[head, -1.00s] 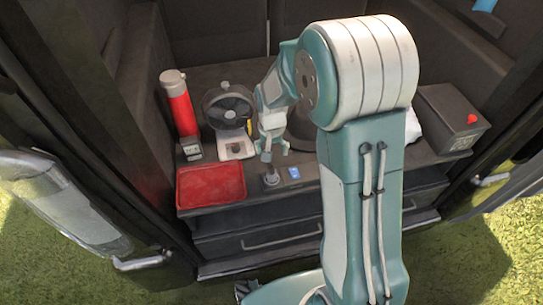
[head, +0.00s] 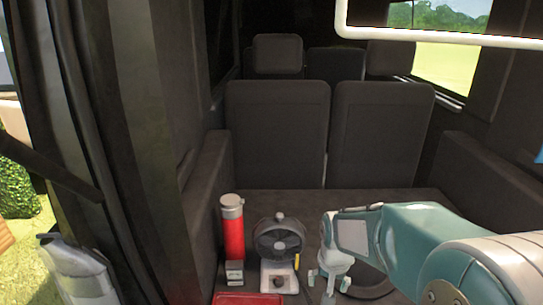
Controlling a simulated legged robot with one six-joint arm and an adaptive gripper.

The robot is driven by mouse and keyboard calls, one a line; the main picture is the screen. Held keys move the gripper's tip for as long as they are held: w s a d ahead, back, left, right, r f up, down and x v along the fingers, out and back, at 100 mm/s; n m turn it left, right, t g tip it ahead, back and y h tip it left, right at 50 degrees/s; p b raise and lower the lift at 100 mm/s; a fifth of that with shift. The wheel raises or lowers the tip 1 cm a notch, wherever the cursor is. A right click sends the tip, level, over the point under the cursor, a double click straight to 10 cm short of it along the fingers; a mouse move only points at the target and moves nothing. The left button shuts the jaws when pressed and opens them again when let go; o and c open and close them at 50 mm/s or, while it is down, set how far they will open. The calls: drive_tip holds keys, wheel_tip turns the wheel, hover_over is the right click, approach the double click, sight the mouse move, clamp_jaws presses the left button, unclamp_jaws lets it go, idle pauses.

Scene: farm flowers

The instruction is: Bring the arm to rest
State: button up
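My gripper (head: 328,282) hangs pointing down at the lower middle of the head view, over the dark cargo floor of a vehicle. Its two fingers look spread apart, with a small grey upright thing below or between them. I cannot tell whether they touch it, and I see nothing held. My arm (head: 425,240) reaches in from the lower right, its forearm roughly level. The lower part of the arm is out of view.
Left of my gripper stand a black fan-like device (head: 278,243) on a pale base, a red flask (head: 232,228) with a grey cap, and a small grey box (head: 235,273). A red tray (head: 248,299) shows at the bottom edge. Dark seat backs (head: 278,130) rise behind.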

drive_tip(key=s+d+r+n+t, duration=0.1)
drive_tip(key=s+r+t, duration=0.1)
drive_tip(key=s+r, duration=0.4)
drive_tip(key=s+d+r+n+t, duration=0.1)
drive_tip(key=s+r+t, duration=0.1)
drive_tip(key=s+r, duration=0.5)
drive_tip(key=s, duration=0.5)
drive_tip(key=shift+s+r+n, duration=0.15)
drive_tip(key=shift+r+n, duration=0.05)
drive_tip(key=shift+n, duration=0.1)
idle(1.1)
